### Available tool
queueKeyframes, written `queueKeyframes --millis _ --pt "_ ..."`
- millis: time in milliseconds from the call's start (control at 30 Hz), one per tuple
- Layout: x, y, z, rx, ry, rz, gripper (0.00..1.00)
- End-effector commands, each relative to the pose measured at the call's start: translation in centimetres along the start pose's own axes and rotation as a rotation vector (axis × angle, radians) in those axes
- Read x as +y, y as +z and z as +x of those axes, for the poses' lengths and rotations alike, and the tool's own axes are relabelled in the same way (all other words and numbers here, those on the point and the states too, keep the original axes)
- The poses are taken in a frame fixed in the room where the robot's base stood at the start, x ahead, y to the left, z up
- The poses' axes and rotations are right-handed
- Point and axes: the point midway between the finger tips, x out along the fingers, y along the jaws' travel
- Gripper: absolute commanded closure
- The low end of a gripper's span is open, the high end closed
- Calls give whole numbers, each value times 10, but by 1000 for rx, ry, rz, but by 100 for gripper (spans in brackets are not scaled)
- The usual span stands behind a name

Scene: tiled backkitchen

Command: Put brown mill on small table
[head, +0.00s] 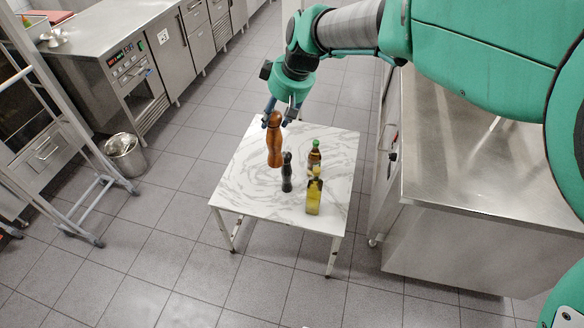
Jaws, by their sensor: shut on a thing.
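The brown mill (274,146) is upright over the small table (239,180), which has a white marbled top. My gripper (273,118) comes from above and is shut on the upper part of the brown mill. The mill's base appears at or just above the tabletop; I cannot tell whether it touches. It is left of and a little behind a black mill (287,173) on the same table.
A dark bottle with a green cap (314,158) and a yellow oil bottle (314,194) stand on the table's right half. The table's left side is clear. A steel counter (480,160) stands to the right, and a metal bin (126,155) on the floor at left.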

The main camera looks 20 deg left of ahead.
Motion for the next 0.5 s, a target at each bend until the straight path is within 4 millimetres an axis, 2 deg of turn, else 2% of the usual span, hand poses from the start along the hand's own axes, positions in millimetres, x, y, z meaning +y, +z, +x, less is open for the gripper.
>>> queueKeyframes --millis 100,267,500 --pt "-25 -7 5 0 -12 -28 100" --pt "-52 -14 8 0 -24 -59 100" --pt "-50 11 63 -5 -25 -54 100"
